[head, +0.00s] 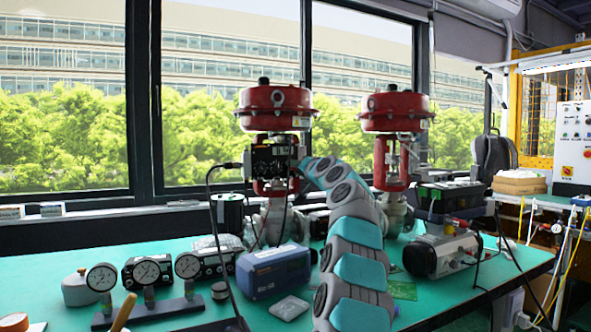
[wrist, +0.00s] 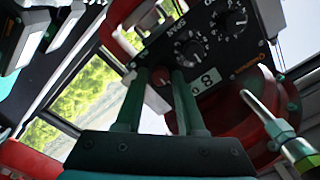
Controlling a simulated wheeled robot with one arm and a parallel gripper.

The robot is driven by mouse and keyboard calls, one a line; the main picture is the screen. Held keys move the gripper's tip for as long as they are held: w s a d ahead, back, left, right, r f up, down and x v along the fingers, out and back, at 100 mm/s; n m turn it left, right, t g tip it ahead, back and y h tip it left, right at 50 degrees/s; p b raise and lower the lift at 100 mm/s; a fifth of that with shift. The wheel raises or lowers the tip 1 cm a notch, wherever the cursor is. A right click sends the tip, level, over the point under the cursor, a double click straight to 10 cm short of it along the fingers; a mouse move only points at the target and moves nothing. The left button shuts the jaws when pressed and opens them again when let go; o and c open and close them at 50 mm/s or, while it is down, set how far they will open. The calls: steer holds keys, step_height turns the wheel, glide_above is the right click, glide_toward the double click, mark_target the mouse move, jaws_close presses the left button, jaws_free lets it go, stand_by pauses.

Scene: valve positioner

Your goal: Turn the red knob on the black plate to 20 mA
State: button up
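The black plate (wrist: 170,52) shows tilted in the wrist view, with two round dials, white lettering and a small display reading 8 0, seen turned. The red knob (wrist: 160,76) sits near its lower edge. The two green fingers of my gripper (wrist: 161,78) stand apart, one on each side of the knob. Whether they touch it I cannot tell. The knob's pointer and its mA scale are not readable. In the head view the black plate (head: 272,158) is on the left valve, below its red top. My fingers there are too small to make out.
A red-topped valve (head: 275,105) carries the plate, and a second valve (head: 394,110) stands to its right. A black cable (head: 212,195) runs down from the plate's left side. Gauges (head: 147,272) and a blue box (head: 274,270) stand on the green table (head: 455,300).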

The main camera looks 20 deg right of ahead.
jaws_close()
